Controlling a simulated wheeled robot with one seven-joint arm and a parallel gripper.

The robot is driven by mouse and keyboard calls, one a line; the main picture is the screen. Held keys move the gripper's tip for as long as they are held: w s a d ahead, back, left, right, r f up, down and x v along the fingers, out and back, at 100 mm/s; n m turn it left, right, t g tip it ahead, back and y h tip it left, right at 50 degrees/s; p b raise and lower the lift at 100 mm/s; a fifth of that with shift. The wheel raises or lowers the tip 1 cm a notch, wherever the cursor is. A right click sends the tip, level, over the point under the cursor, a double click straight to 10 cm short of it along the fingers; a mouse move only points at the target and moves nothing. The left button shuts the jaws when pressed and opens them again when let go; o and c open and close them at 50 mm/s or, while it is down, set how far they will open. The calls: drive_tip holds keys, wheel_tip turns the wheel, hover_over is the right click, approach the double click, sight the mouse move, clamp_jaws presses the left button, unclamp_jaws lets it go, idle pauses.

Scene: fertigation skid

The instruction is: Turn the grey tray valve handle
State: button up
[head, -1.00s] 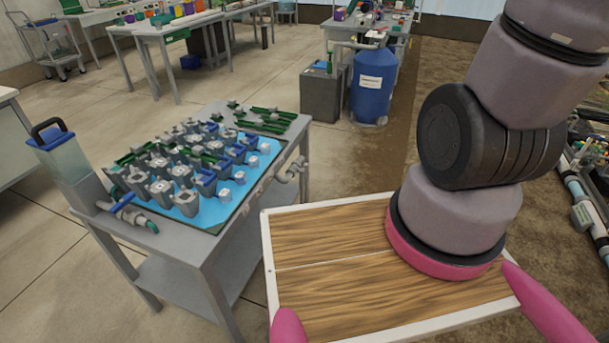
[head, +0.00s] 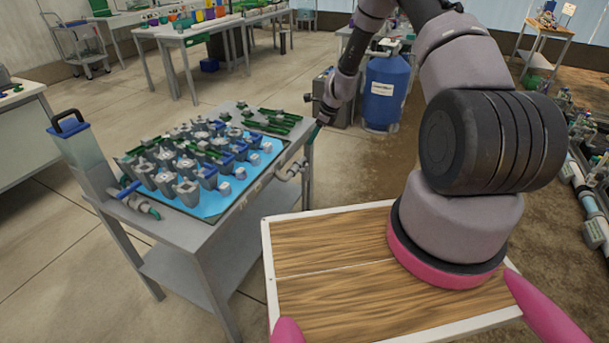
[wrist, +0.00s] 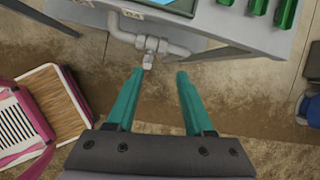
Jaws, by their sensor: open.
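A grey pipe with a small grey valve (head: 290,172) runs along the right edge of the grey tray table (head: 190,234). In the wrist view the valve (wrist: 150,44) sits on the pipe under the table edge, its small grey handle (wrist: 148,61) pointing toward my gripper. My gripper (wrist: 159,74) is open, with green fingers on either side of an empty gap. The handle is just ahead of the fingertips, nearer the left finger, and appears apart from them. In the head view my gripper (head: 321,121) is small, near the table's far right corner.
Grey and green pots fill the blue tray (head: 208,211) on the table. A clear tank with a blue lid (head: 70,127) stands at its left end. A blue barrel (head: 384,92) stands beyond my arm.

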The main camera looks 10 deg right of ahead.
drive_tip(key=m, duration=0.2)
approach(305, 170)
drive_tip(key=w+f, duration=0.1)
drive_tip(key=f, duration=0.1)
drive_tip(key=x, duration=1)
drive_tip(key=shift+r, duration=0.1)
clamp_jaws()
